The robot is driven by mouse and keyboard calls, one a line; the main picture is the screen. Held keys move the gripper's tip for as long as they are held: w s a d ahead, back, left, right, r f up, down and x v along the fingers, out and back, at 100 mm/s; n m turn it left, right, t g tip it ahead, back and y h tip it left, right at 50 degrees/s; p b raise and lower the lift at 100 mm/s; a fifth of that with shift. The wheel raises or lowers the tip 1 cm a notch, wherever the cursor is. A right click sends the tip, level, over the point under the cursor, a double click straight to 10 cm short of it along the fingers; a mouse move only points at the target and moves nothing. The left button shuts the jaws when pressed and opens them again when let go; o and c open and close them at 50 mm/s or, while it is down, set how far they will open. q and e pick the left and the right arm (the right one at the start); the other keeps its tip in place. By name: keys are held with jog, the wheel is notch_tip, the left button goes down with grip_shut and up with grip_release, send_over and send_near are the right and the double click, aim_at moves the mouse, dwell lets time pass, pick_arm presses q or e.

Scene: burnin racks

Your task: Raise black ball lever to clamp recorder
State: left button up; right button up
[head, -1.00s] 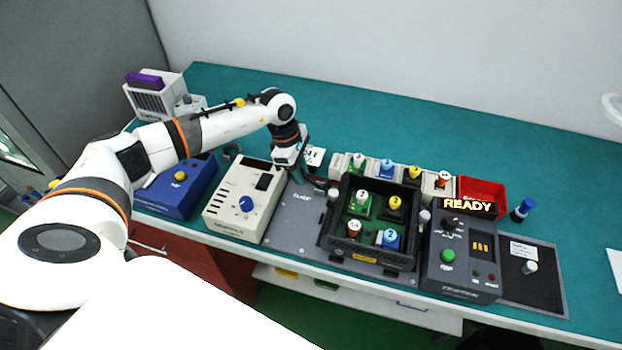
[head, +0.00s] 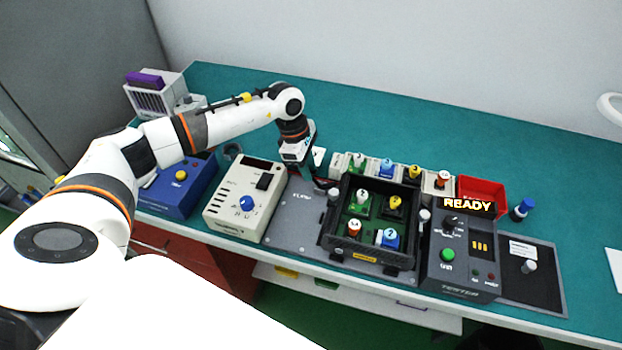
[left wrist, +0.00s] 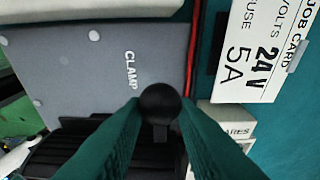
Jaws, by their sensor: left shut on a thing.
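In the left wrist view, a black ball lever (left wrist: 159,103) sits between the two fingertips of my left gripper (left wrist: 155,112), beside the word CLAMP on a grey plate (left wrist: 70,65). The gripper is shut on the ball. In the head view my left gripper (head: 318,181) reaches down at the left back corner of the black recorder tray (head: 327,237), and the ball is too small to make out there. The tray holds several numbered modules. My right gripper is not in view.
A cream box with a blue knob (head: 222,213) stands left of the plate. The tester (head: 462,262), with a lit READY display (head: 467,205), stands right of the tray. A red bin (head: 483,190) is behind it. A job card (left wrist: 262,45) lies near the gripper.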

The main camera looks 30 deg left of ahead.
aim_at(329, 184)
pick_arm(q)
jog(key=shift+w+d+r, duration=0.15)
jog(key=shift+d+r, duration=0.05)
jog(key=shift+d, duration=0.35)
jog(key=shift+w+d+r, duration=0.1)
jog(key=shift+d+r, duration=0.05)
jog(key=shift+d, duration=0.4)
grip_shut()
jog(key=shift+w+d, duration=0.1)
jog(key=shift+d, duration=0.05)
jog(key=shift+d+b, duration=0.45)
jog(key=shift+w+d, duration=0.15)
jog(key=shift+d, duration=0.2)
jog(key=o, duration=0.7)
grip_release()
